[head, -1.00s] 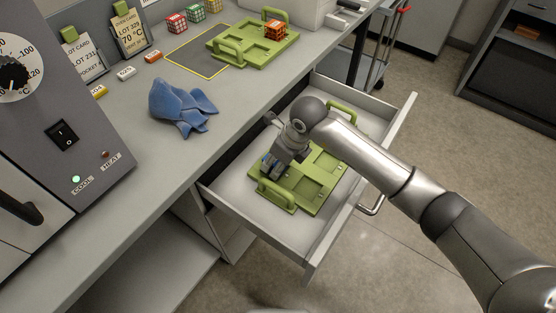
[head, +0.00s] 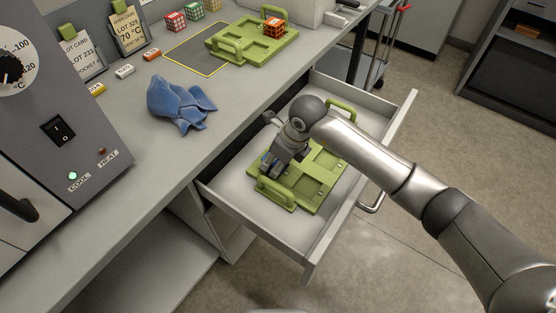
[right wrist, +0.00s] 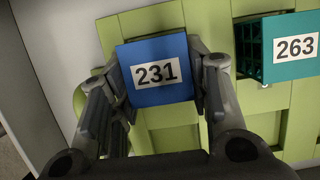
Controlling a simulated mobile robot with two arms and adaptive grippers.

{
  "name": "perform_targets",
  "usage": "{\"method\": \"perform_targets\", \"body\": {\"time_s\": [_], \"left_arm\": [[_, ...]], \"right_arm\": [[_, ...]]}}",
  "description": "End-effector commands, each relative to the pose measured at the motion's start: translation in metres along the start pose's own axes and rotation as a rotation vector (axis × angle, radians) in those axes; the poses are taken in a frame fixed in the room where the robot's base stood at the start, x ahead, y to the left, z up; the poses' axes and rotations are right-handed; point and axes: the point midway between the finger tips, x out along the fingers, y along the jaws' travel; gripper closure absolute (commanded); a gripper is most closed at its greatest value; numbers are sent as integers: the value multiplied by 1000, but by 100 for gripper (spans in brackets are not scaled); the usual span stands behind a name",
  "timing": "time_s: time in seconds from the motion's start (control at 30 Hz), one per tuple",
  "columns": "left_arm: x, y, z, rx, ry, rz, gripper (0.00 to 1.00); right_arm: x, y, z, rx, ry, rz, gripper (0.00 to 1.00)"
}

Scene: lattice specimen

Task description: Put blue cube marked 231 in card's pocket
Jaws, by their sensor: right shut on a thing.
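The blue cube marked 231 (right wrist: 155,70) is between the fingers of my right gripper (right wrist: 157,88), label facing the right wrist camera. In the head view the right gripper (head: 271,165) is at the left part of a green tray (head: 308,194) in the open drawer; the cube is mostly hidden there. The fingers are shut on the cube. I cannot tell whether it touches the tray. A teal cube marked 263 (right wrist: 291,47) sits on the tray to the right. A lot card (head: 86,59) reading LOT 231 stands on the bench; its pocket line is unclear. My left gripper is not visible.
The open drawer (head: 313,251) has raised walls around the tray. On the bench are a blue cloth (head: 180,104), a second green tray (head: 240,52) with an orange cube (head: 273,29), several other cubes, an oven-card stand (head: 128,33) and a control box (head: 45,165).

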Motion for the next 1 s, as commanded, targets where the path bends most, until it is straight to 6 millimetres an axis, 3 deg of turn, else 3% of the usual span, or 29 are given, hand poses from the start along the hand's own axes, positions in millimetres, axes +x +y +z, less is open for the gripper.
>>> {"method": "perform_targets", "body": {"time_s": [0.37,0.4,0.57,0.87,1.0], "left_arm": [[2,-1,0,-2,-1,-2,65],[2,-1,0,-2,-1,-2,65],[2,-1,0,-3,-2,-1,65],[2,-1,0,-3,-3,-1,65],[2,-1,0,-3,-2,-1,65]], "right_arm": [[6,2,-5,1,11,6,77],[6,3,-5,1,12,6,55],[7,3,-6,2,13,7,34],[5,1,-4,1,10,4,31],[4,1,-4,1,8,3,13]]}}
